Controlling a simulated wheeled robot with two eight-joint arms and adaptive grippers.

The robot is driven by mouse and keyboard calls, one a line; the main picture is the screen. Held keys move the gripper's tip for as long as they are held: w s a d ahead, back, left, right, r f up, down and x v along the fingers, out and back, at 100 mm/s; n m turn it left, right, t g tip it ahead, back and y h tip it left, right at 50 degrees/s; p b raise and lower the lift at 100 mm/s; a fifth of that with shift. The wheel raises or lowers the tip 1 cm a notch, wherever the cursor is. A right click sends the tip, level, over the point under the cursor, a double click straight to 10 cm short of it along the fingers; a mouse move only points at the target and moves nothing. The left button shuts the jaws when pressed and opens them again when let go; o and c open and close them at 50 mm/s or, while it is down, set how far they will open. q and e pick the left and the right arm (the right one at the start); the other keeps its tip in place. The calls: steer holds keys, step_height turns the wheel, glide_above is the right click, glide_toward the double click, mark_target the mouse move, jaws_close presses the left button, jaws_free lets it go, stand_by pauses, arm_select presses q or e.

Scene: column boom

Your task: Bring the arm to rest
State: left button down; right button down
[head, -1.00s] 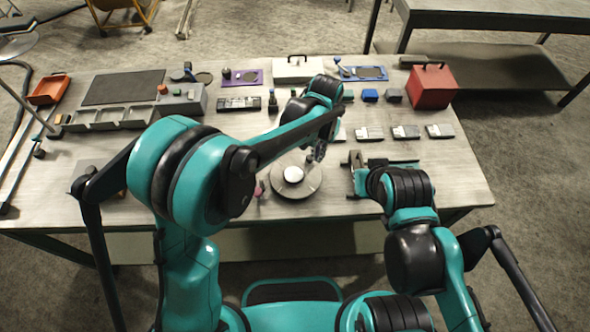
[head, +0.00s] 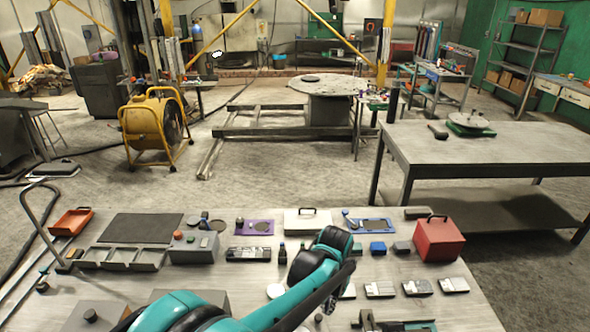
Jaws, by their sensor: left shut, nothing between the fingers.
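My left arm reaches in from the bottom edge in the head view, with its teal and black wrist over the middle of the workbench (head: 250,280). My left gripper (head: 328,304) hangs below the wrist, small and partly hidden by the arm. It is shut, with nothing seen in it. I cannot tell its exact height over the bench. My right arm and gripper do not show.
A red box (head: 438,240), a grey control box (head: 194,247), an orange tray (head: 72,221) and several small blocks stand on the bench. A dark fixture (head: 400,323) is cut by the bottom edge. A second table (head: 480,145) stands behind right.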

arm_select(q)
steer(key=s+a+r+n+t+b, duration=0.1)
steer(key=s+a+r+t, duration=0.15)
steer(key=a, duration=0.45)
steer(key=s+a+r+n+t+b, duration=0.1)
steer(key=s+a+r+n, duration=0.15)
steer(key=a, duration=0.45)
steer(key=s+a+r+n+t+b, duration=0.1)
steer(key=s+a+r+b, duration=0.15)
steer(key=a, duration=0.45)
steer(key=s+a+f+n+t, duration=0.1)
steer(key=s+a+f+t, duration=0.1)
steer(key=s+a, duration=0.4)
steer(key=shift+s+a+f+t, duration=0.25)
steer(key=shift+a+f+t, duration=0.1)
steer(key=shift+f, duration=0.15)
steer(key=shift+d+n, duration=0.1)
steer(key=shift+n, duration=0.15)
